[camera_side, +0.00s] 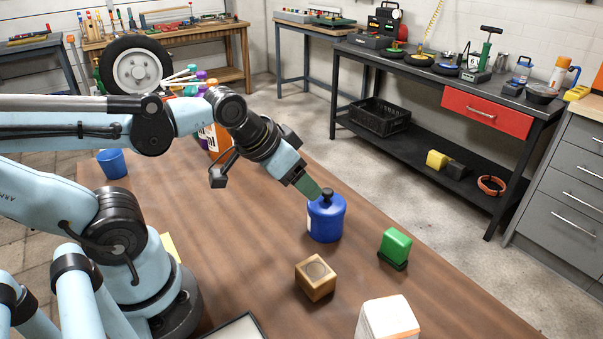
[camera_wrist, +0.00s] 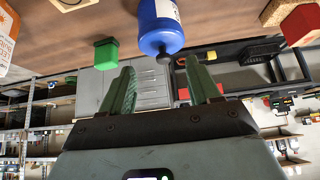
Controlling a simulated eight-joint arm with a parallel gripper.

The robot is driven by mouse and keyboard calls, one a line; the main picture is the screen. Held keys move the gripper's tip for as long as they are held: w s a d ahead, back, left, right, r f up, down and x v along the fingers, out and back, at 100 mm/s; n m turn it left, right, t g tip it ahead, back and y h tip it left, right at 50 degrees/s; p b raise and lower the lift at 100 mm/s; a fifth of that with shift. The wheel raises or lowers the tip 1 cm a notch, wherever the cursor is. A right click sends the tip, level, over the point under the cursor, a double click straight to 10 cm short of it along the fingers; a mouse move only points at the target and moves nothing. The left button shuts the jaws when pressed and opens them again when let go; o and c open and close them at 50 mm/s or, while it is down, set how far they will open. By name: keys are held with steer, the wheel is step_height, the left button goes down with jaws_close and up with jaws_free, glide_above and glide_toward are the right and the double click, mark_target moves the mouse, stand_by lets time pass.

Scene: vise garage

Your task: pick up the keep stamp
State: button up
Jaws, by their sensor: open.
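No readable "keep" marking shows, so I cannot tell for certain which thing is the keep stamp. A green block with a black base (camera_side: 395,247), shaped like a stamp, stands on the right side of the wooden table; it also shows in the wrist view (camera_wrist: 106,54). A blue jar with a black knob (camera_side: 326,220) stands left of it and shows at the top of the wrist view (camera_wrist: 160,25). My gripper (camera_side: 314,191) is open and empty, close to the jar's knob. In the wrist view the knob appears between the fingertips (camera_wrist: 160,65); contact is unclear.
A wooden block with a round top mark (camera_side: 316,278) and a white-orange box (camera_side: 388,318) stand nearer the front. A blue cup (camera_side: 112,163) and orange bottle (camera_side: 218,137) are at the left. The wrist view shows a red block (camera_wrist: 300,25). Bare table (camera_side: 250,235) lies left of the jar.

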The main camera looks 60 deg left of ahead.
steer(key=w+d+m+g+h, duration=0.3)
steer(key=w+d+m+h, duration=0.3)
steer(key=w+d+m, duration=0.1)
steer(key=m+g+h, duration=0.3)
steer(key=m+h, duration=0.4)
steer(key=m, duration=0.3)
glide_above(389, 229)
step_height(389, 229, down, 3)
steer(key=shift+r, duration=0.15)
steer(key=shift+f, duration=2.6)
step_height(389, 229, down, 2)
steer(key=shift+f, duration=0.1)
steer(key=shift+x, duration=1.45)
steer(key=shift+d, duration=0.1)
steer(key=shift+c, duration=0.2)
